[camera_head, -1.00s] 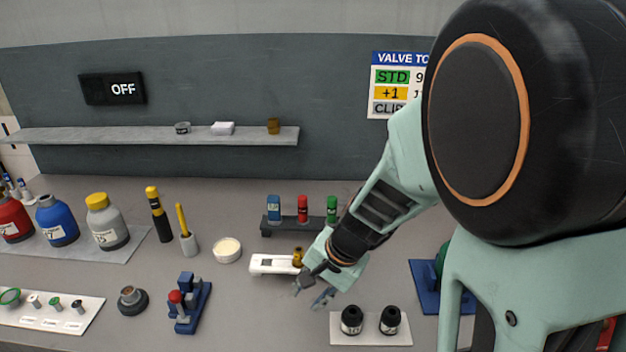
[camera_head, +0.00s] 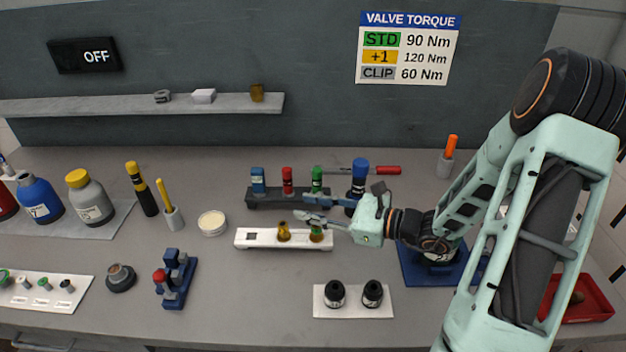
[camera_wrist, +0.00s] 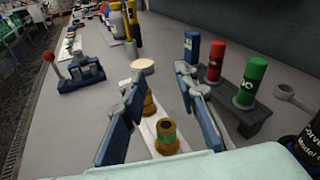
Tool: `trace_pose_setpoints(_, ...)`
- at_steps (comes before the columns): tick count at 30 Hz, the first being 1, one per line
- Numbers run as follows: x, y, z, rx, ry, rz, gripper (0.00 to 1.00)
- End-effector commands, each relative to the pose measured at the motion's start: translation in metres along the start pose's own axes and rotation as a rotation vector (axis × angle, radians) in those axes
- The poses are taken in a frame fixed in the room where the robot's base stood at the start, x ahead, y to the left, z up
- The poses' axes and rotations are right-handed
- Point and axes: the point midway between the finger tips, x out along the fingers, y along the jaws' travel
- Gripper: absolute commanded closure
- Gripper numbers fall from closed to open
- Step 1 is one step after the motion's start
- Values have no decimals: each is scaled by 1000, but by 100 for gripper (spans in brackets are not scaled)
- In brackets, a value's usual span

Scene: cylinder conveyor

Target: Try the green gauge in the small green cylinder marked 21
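The green gauge (camera_head: 316,178) stands upright at the right end of a dark rack (camera_head: 262,201), beside a red and a blue one. It also shows in the wrist view (camera_wrist: 251,82), right of my fingers. My gripper (camera_head: 304,208) is open and empty, in front of the rack and above a white block. In the wrist view its two blue fingers (camera_wrist: 160,112) are spread, with brass fittings below between them. A cylinder with a white label (camera_head: 440,258) sits in a blue cradle (camera_head: 416,266), mostly hidden behind my arm; its number is unreadable.
The white block (camera_head: 244,239) carries two brass fittings. A dark blue-capped container (camera_head: 360,175) stands close behind my gripper. Two black weights (camera_head: 354,295) stand on a white plate in front. A red tray (camera_head: 590,300) is at right.

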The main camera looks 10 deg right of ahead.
Motion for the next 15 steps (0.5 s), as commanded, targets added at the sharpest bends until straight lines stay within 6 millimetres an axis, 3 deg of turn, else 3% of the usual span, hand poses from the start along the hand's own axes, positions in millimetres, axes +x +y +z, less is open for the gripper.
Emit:
trace_pose_setpoints(1,-11,-22,-12,66,-35,-93,72)
trace_pose_setpoints(3,-24,-46,-22,127,-74,-197,72)
trace_pose_setpoints(8,-48,-80,-38,205,-127,-344,72)
trace_pose_setpoints(11,-47,-89,-39,219,-138,-375,72)
trace_pose_setpoints(15,-26,-99,-36,220,-139,-376,72)
